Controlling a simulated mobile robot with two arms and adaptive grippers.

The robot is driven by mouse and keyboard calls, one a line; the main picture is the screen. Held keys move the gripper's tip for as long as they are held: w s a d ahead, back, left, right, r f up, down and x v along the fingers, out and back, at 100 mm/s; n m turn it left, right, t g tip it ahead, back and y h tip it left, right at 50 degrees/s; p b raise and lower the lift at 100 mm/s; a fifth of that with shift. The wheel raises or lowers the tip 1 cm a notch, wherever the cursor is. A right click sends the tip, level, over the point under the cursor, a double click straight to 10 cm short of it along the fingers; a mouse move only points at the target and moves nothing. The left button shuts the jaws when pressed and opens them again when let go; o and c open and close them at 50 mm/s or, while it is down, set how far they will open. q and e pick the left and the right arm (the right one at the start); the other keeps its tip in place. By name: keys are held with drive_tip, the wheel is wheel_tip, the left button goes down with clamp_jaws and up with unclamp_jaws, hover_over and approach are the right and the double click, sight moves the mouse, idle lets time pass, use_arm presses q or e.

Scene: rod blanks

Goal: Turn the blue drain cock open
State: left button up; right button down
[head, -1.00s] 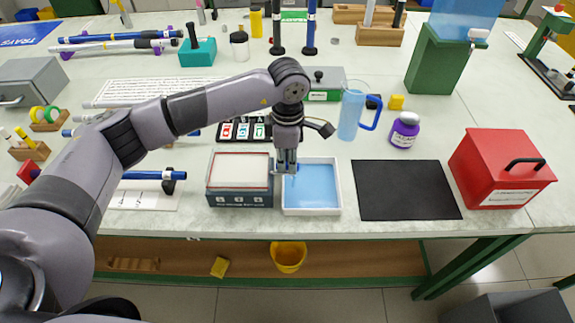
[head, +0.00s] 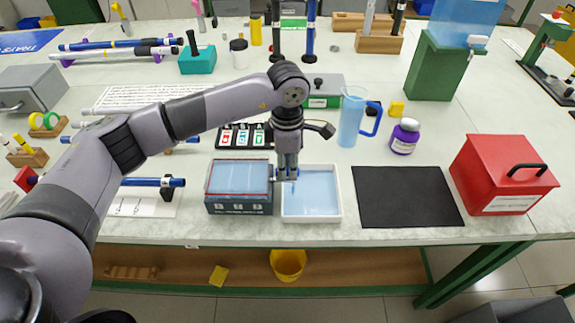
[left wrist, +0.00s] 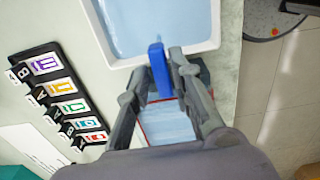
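The blue drain cock (left wrist: 160,72) shows in the left wrist view as a short blue lever between the two fingers, close to the white tray's wall. My left gripper (left wrist: 161,66) points down with its fingers close on either side of the cock and appears shut on it. In the head view my left gripper (head: 287,174) is at the seam between the dark box (head: 240,208) and the white tray (head: 311,221). Pale blue liquid shows in both. The fingers partly hide the cock there. My right gripper is not in view.
A black mat (head: 408,197) and a red box (head: 504,175) lie to the right. A blue pitcher (head: 351,118), a purple jar (head: 404,137) and a rack of coloured labels (head: 243,136) stand behind the tray. A yellow bucket (head: 288,265) is below the table edge.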

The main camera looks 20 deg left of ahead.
sight(287, 170)
use_arm(q)
wheel_tip(287, 170, up, 12)
idle(0.7)
drive_tip(key=shift+s+f, duration=0.1)
drive_tip(key=shift+f, duration=0.05)
